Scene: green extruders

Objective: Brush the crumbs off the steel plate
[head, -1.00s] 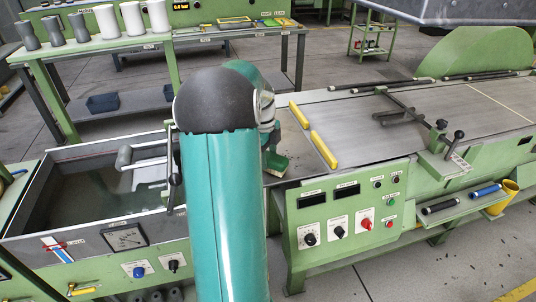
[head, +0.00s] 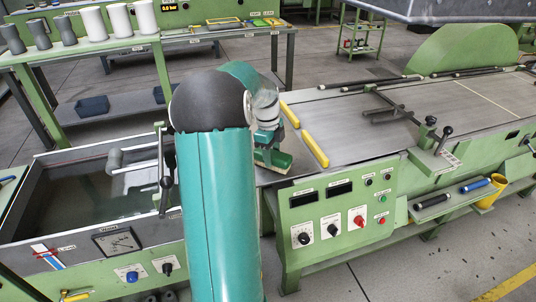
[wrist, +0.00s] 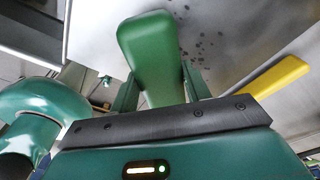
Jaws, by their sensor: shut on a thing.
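My gripper (wrist: 160,92) is shut on the green brush (wrist: 150,45), whose rounded end sticks out between the fingers in the wrist view. In the head view the brush (head: 273,158) shows its pale bristle edge low at the left end of the bench, beside the yellow bars; I cannot tell whether the bristles touch. The steel plate (wrist: 235,25) fills the upper wrist view. Dark crumbs (wrist: 203,42) are scattered on it, just right of the brush. In the head view my arm hides part of this area, and I cannot make out the crumbs.
Two yellow bars (head: 314,148) lie along the bench right of the brush; one (wrist: 275,76) shows in the wrist view. A control panel (head: 335,208) is on the front. A liquid-filled tank (head: 80,195) is at left. Black rods and a clamp (head: 390,105) stand farther right.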

